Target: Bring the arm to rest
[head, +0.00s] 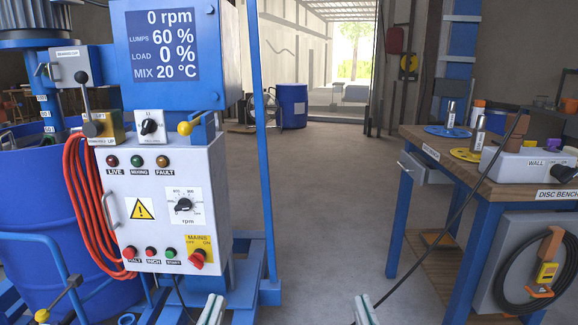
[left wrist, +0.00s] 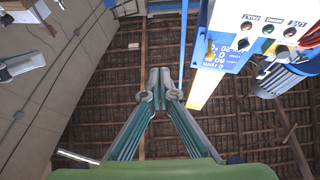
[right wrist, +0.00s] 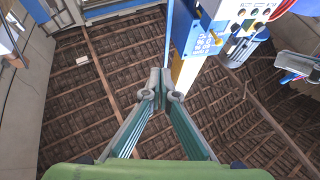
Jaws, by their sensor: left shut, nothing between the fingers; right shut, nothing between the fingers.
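My left gripper (head: 212,310) shows at the bottom edge of the head view, in front of the lower right of the mixer's control panel. In the left wrist view its fingers (left wrist: 160,80) meet at the tips with nothing between them. My right gripper (head: 364,311) is at the bottom edge of the head view, over open floor between the mixer and the bench. In the right wrist view its fingers (right wrist: 160,80) are also together and empty. Both wrist cameras look up toward the roof. Most of both arms is hidden.
The mixer's white control panel (head: 151,237), blue display (head: 166,46) and blue drum (head: 35,190) stand on the left. Red hoses (head: 82,205) hang there. The disc bench (head: 478,187) with discs and a wall control box stands right. The floor (head: 330,190) between is clear.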

